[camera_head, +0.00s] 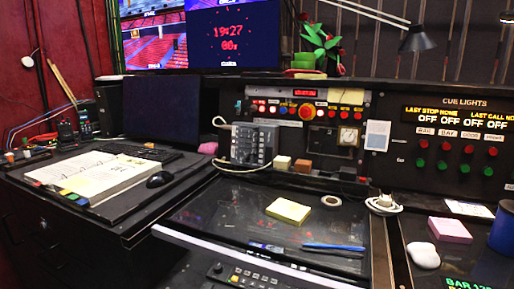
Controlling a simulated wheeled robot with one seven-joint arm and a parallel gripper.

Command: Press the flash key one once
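No label reading "flash key one" is legible, so I cannot tell which control it is. The cue lights panel (464,103) stands upright at the right. It has a row of red buttons (444,147) above a row of green buttons (442,165), with small white labels over them. The lit signs (437,115) on it read "LAST STOP HOME" and "LAST CALL NO", with OFF below. A centre panel holds a row of small lit buttons and a large red round button (307,112). A dark grey keypad unit (252,145) stands left of centre. My gripper is not in view.
A lamp (417,38) overhangs the right. An open script (97,175) lies left.

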